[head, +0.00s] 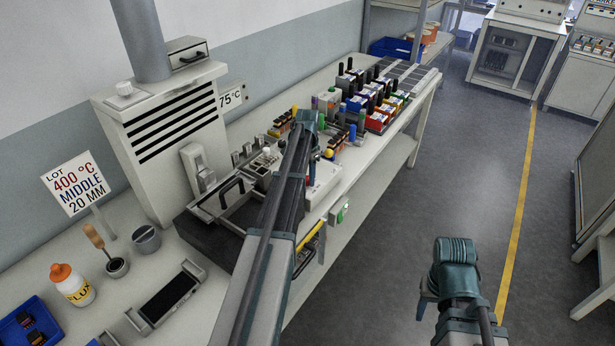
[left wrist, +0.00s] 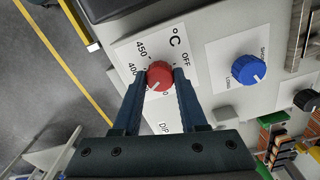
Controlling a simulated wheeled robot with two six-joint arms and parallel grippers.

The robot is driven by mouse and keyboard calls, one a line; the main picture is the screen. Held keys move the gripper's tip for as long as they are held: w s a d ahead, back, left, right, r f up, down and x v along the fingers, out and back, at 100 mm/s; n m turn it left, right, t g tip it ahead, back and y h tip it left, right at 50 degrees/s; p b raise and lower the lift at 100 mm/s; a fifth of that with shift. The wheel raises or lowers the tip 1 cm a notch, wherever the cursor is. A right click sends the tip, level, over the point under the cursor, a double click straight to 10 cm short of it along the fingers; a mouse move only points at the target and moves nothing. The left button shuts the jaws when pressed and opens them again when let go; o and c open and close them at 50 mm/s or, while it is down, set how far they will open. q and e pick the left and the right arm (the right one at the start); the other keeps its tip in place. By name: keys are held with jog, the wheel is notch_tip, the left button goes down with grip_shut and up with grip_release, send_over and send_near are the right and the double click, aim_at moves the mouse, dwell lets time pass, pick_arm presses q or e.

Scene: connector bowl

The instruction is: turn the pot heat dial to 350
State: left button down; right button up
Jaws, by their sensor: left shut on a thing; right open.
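The red heat dial (left wrist: 160,75) is on a white plate marked °C and OFF, with 450 and 400 readable. Its white pointer mark points to the lower left, past 400; the numbers there are mostly hidden by my fingers. My left gripper (left wrist: 160,82) is shut on the dial, one finger on each side. In the head view my left gripper (head: 306,120) is over the bench equipment, and my arm hides the dial. My right gripper (head: 428,298) is open and empty over the floor.
A blue knob (left wrist: 248,69) and a black knob (left wrist: 306,100) sit beside the dial. A sign (head: 76,184) reads LOT 400 °C, MIDDLE, 20 MM. A flux bottle (head: 73,286) stands on the bench. Coloured connector bins (head: 377,122) stand further back.

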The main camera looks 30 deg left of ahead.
aim_at(307, 178)
pick_arm(q)
jog(key=shift+c, duration=2.2)
grip_release()
jog(key=shift+r, duration=0.1)
notch_tip(307, 178, up, 14)
jog(key=p, duration=1.3)
jog(key=shift+f+p, duration=0.2)
jog(key=shift+p, duration=0.2)
